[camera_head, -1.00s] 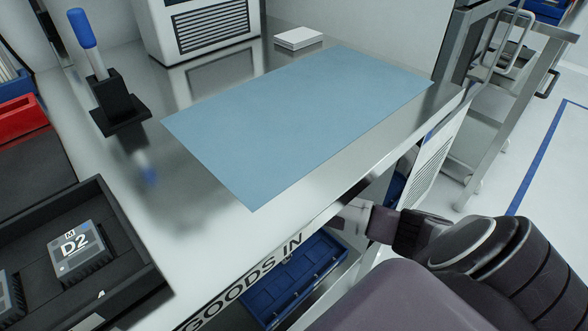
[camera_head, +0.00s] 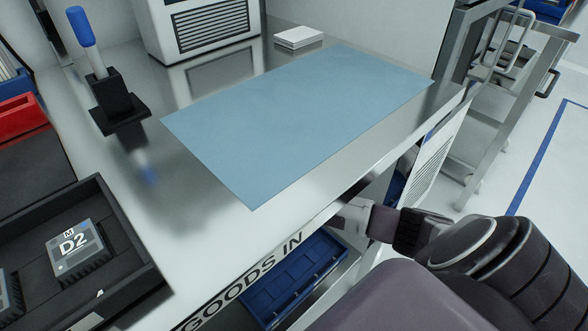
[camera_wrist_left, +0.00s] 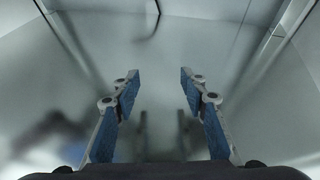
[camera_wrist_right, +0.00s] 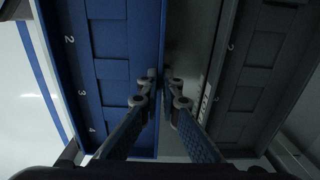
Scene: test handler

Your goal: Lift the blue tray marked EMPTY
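The blue tray (camera_head: 292,282) shows in the head view below the bench's front edge, partly hidden by the bench and my right arm. In the right wrist view the blue tray (camera_wrist_right: 110,50) fills the left, with numbered compartments. My right gripper (camera_wrist_right: 162,82) has its fingertips close together, one on each side of the tray's side wall. I cannot read an EMPTY mark. My left gripper (camera_wrist_left: 160,76) is open and empty; it is not in the head view.
A dark tray (camera_wrist_right: 265,50) with similar compartments lies right of the blue one. On the bench are a blue mat (camera_head: 300,120), a black holder (camera_head: 118,102) with a blue-capped tool, and a black tray (camera_head: 128,245) holding a D2 block (camera_head: 76,248).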

